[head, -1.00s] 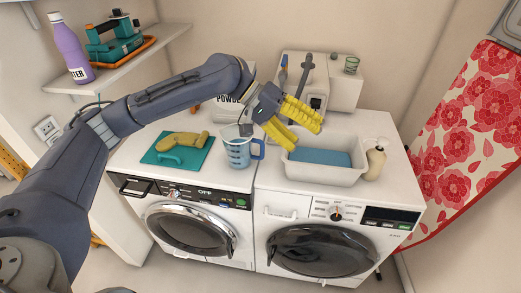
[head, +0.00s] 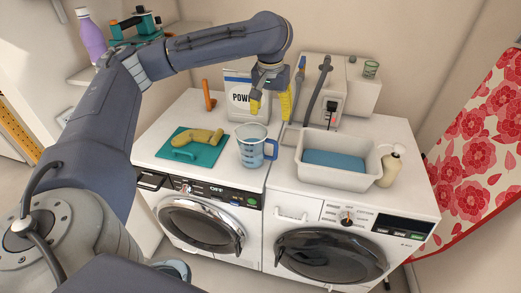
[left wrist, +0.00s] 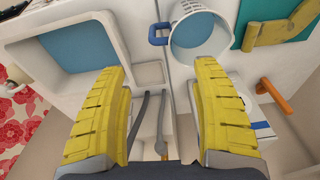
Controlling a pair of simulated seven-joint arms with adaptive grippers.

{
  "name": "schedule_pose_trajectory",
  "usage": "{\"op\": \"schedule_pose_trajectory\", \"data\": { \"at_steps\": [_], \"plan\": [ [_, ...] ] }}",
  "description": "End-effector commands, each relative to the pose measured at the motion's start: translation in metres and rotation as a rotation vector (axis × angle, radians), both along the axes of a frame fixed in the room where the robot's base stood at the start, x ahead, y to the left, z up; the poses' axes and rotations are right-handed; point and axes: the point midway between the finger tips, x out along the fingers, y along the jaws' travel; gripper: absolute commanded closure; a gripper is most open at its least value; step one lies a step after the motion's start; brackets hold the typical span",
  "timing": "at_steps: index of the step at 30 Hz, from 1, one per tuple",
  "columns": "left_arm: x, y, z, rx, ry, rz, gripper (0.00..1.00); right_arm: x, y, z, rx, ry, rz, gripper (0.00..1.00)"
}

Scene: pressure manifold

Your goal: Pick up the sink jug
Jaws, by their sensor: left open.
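The clear jug (head: 251,152) with blue liquid and a blue handle stands upright on the left washing machine, near the seam between the two machines. In the left wrist view the jug (left wrist: 198,32) shows at the top, its blue handle pointing left. My left gripper (head: 271,106) has yellow ribbed fingers pointing down, above and behind the jug. In the left wrist view the left gripper (left wrist: 158,80) is open with nothing between its fingers, and the jug lies beyond the fingertips. My right gripper is not in view.
A white basin (head: 337,176) of blue water stands right of the jug, with a soap bottle (head: 391,166) beside it. A yellow tool lies on a teal mat (head: 206,154) to the left. A powder bag (head: 238,92) and an orange-handled object (head: 209,98) stand behind.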

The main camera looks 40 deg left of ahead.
Motion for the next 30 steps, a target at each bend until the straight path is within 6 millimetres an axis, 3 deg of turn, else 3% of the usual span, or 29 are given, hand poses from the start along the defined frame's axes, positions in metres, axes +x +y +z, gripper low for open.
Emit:
{"op": "schedule_pose_trajectory", "data": {
  "at_steps": [18,30],
  "plan": [
    [0.011,0.002,-0.085,-0.002,0.002,-0.002,0.34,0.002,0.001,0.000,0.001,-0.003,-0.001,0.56],
    [0.015,0.003,-0.105,-0.003,0.000,-0.002,0.34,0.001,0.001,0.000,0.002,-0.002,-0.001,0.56]
  ]
}}
